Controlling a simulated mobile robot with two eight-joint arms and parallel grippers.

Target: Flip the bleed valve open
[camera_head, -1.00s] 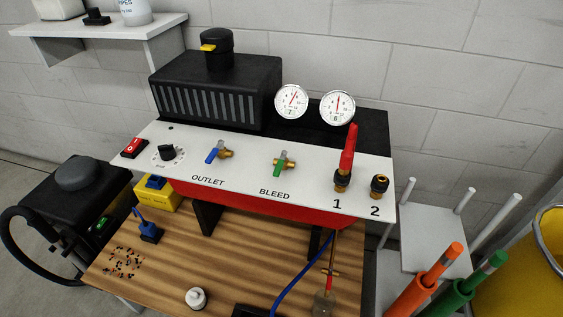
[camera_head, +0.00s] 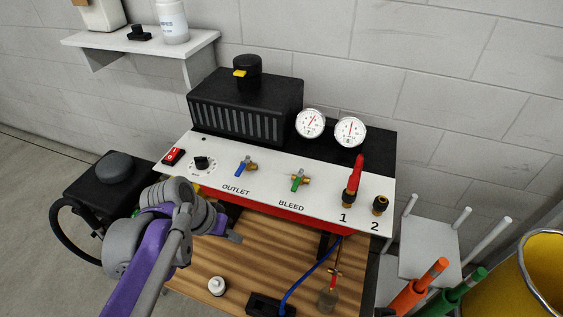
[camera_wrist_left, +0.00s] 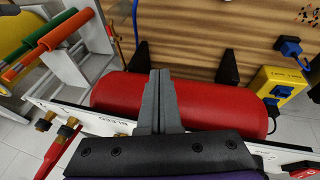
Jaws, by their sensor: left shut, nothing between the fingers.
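The bleed valve (camera_head: 299,181) has a green handle on a brass body. It sits on the white panel (camera_head: 222,178) above the word BLEED, and its handle points down toward the panel's front edge. My left gripper (camera_head: 236,238) is in front of and below the panel, left of the bleed valve and apart from it. The bleed valve is hidden in that view. My right gripper is not in view.
The blue-handled outlet valve (camera_head: 246,167) stands left of the bleed valve. A red-handled fitting (camera_head: 354,180) rises at port 1. Two gauges (camera_head: 311,123) stand behind. The wooden table (camera_head: 262,262) below holds a white-capped item (camera_head: 217,286) and a blue hose (camera_head: 308,275).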

